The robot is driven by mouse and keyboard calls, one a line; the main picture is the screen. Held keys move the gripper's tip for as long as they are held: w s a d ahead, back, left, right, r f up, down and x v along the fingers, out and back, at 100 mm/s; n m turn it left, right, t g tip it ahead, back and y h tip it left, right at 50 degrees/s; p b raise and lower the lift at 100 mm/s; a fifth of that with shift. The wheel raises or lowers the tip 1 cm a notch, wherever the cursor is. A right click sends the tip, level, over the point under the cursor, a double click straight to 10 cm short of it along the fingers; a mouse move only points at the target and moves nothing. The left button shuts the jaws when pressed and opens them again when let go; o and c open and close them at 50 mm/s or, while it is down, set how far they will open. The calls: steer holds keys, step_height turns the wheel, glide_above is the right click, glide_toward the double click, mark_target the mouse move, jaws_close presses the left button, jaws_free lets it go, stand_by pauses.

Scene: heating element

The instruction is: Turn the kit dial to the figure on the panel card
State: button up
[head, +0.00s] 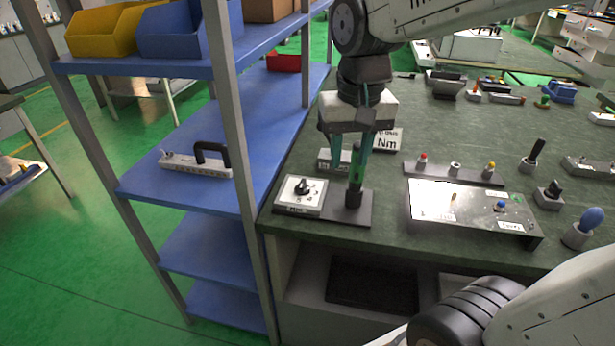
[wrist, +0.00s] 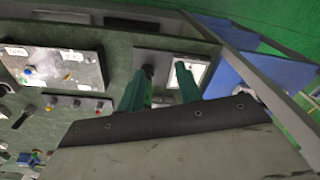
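A white box with a black dial knob and printed marks (head: 300,194) sits at the bench's front left corner. Its white face shows partly behind a finger in the wrist view (wrist: 202,72). A dark plate beside it bears an upright black handle (head: 355,198). A white card reading "Nm" (head: 388,141) stands behind my gripper; its upper line is partly hidden. My gripper (head: 346,172) points down above the dial box and handle, its green fingers apart with nothing seen between them. The fingers also show in the wrist view (wrist: 162,86). Contact with the handle cannot be told.
A silver panel box (head: 470,208) lies right of the handle. Several small handled tools stand farther right. A blue shelf (head: 180,135) with a black-handled item (head: 197,163) adjoins the bench's left side.

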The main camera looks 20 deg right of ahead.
steer(key=w+f+m, duration=0.2)
steer(key=w+f, duration=0.3)
steer(key=w, duration=0.7)
steer(key=m, duration=0.2)
glide_above(302, 183)
steer(key=shift+g, duration=0.4)
step_height(302, 183, down, 6)
steer(key=shift+s+d+r, duration=0.1)
steer(key=shift+r, duration=0.1)
steer(key=shift+f, duration=0.35)
step_height(302, 183, down, 7)
steer(key=shift+f, duration=0.15)
jaws_close()
